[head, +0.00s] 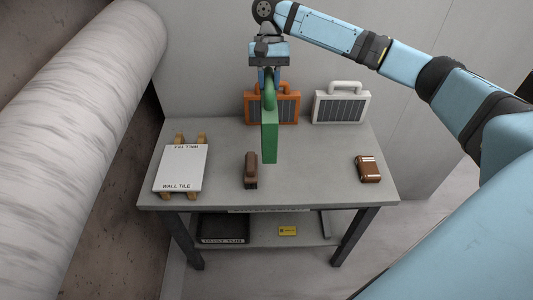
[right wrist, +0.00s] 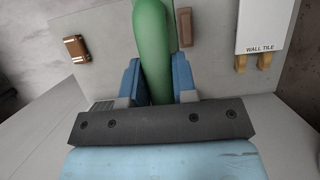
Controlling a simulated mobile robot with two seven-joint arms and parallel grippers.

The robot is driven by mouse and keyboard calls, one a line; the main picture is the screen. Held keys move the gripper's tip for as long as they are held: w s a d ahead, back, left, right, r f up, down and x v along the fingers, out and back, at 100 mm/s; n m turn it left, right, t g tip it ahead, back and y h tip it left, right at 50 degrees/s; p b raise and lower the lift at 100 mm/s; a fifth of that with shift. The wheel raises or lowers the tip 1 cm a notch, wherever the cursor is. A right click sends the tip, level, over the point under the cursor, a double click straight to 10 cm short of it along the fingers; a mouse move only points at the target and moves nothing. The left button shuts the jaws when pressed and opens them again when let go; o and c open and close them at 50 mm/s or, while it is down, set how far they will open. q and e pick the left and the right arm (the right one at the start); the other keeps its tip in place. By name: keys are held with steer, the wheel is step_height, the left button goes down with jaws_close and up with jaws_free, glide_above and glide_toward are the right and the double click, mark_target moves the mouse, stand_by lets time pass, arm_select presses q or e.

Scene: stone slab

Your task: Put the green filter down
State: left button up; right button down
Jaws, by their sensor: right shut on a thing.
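The green filter (head: 269,135) hangs upright from my right gripper (head: 268,78), seen nearly edge-on in the head view. Its green handle (right wrist: 153,50) lies between the two blue fingers of my right gripper (right wrist: 157,82) in the right wrist view. The gripper is shut on that handle. The filter hangs in front of an orange filter (head: 285,108) and covers part of it. Whether the filter's lower end touches the slab table (head: 225,136) cannot be told. My left gripper is not in view.
A white filter (head: 341,107) stands at the back right. A wall tile (head: 181,168) lies on wooden strips at the left. A brown block (head: 251,171) lies front centre and a brown case (head: 368,169) at the right. Bare slab lies between these two.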

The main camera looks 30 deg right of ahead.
step_height(320, 180, down, 15)
steer(key=shift+f+p, duration=0.1)
steer(key=shift+p, duration=0.5)
steer(key=shift+f, duration=2.3)
steer(key=c, duration=0.9)
jaws_free()
steer(key=shift+f, duration=0.1)
